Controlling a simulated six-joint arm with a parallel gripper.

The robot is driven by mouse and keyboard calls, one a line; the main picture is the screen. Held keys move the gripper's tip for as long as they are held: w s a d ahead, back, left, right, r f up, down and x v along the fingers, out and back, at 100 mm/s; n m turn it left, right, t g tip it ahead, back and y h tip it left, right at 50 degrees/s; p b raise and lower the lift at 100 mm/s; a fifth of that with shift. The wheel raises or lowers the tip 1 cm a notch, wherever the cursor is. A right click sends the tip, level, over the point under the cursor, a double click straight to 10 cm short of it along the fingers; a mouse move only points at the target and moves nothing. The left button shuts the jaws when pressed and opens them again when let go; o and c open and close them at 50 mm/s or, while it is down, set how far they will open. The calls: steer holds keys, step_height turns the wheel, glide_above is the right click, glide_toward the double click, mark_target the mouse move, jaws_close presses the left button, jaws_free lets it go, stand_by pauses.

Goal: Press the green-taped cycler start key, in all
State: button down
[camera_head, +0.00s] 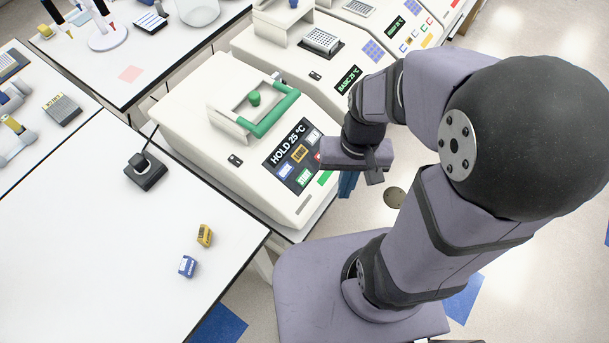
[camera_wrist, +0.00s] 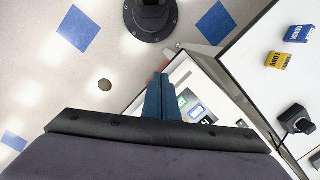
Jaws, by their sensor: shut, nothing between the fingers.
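The cycler with the green handle (camera_head: 268,118) stands at the middle, its lid shut and its screen (camera_head: 288,145) reading "HOLD 25 °C". Its panel has blue, yellow, white and red keys and a green start key (camera_head: 304,177).
Another cycler (camera_head: 348,78) reading "BASIC 25 °C" stands behind, with more beyond it. A yellow block (camera_head: 205,235) and a blue block (camera_head: 187,266) lie on the white bench (camera_head: 90,250), near a black socket box (camera_head: 146,172). Open floor lies right of the cycler.

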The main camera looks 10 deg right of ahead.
steer(key=a+f+m+g+y, duration=0.1)
steer(key=a+f+m+y, duration=0.3)
steer(key=m+y, duration=0.7)
steer(key=w+d+f+m+t+y+b, duration=0.1)
steer(key=w+m+t, duration=0.5)
steer(key=m, duration=0.8)
steer(key=shift+w+d+m, duration=0.3)
steer(key=shift+w+d, duration=0.55)
steer(key=shift+w, duration=0.4)
steer(key=shift+f+b, duration=0.15)
steer(key=shift+b, duration=0.15)
steer(key=b, duration=0.6)
glide_above(304, 177)
steer(key=s+d, duration=0.2)
steer(key=d, duration=0.2)
steer(key=f, duration=0.6)
steer(key=shift+s+a, duration=0.1)
steer(key=shift+a, duration=0.15)
steer(key=shift+w+a+f+b, duration=0.2)
steer(key=shift+f+b, duration=0.1)
steer(key=shift+f, duration=0.15)
steer(key=shift+w+a+f+b, duration=0.15)
steer(key=shift+f+b, duration=0.15)
steer(key=shift+f, duration=0.15)
steer(key=shift+f, duration=0.15)
steer(key=shift+w+a+f, duration=0.15)
steer(key=shift+f, duration=0.1)
